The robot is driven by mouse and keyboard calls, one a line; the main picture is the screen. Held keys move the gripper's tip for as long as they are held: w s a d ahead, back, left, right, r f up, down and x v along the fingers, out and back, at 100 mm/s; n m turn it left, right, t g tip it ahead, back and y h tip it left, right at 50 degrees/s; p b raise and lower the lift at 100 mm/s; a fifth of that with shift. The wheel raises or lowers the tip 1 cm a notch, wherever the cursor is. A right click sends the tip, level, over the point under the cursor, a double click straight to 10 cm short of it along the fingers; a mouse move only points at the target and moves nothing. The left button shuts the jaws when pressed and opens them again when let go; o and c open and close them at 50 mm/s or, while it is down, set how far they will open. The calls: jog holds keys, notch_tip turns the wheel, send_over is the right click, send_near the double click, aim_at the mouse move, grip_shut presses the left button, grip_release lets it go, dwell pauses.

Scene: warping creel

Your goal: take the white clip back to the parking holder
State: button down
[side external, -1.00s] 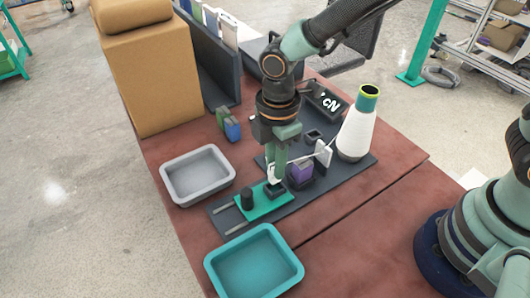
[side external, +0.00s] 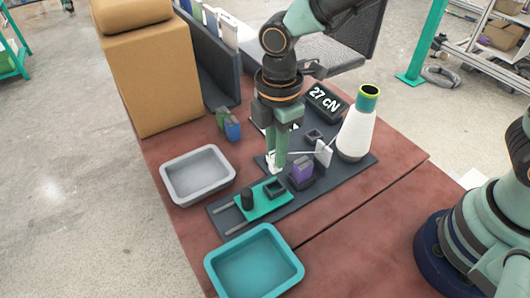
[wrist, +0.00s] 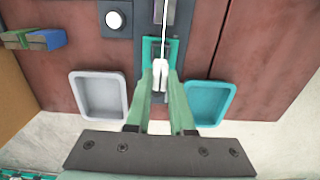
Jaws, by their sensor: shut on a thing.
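My gripper (side external: 277,166) is shut on the white clip (side external: 271,161), just behind the green plate (side external: 249,208). In the wrist view the white clip (wrist: 160,70) sits between the fingertips of my gripper (wrist: 160,82). A thin white thread (wrist: 166,18) runs away from the clip. An empty dark square holder (side external: 275,188) stands on the green plate, and another dark square holder (side external: 314,136) stands farther back. I cannot tell which is the parking holder. A purple clip (side external: 302,170) sits in a dark holder to the right.
A white guide plate (side external: 323,153) and a white yarn cone (side external: 356,132) stand to the right. A display (side external: 325,100) reads 27 cN. A grey tray (side external: 163,186) and a teal tray (side external: 212,266) lie left and in front. Green and blue blocks (side external: 231,128) are behind.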

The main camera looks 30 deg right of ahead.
jog(key=shift+r, duration=0.45)
jog(key=shift+d, duration=0.1)
jog(key=w+d, duration=0.2)
jog(key=d, duration=0.5)
jog(key=shift+w+d, duration=0.25)
jog(key=shift+w, duration=0.15)
jog(key=d, duration=0.7)
jog(key=shift+d, duration=0.4)
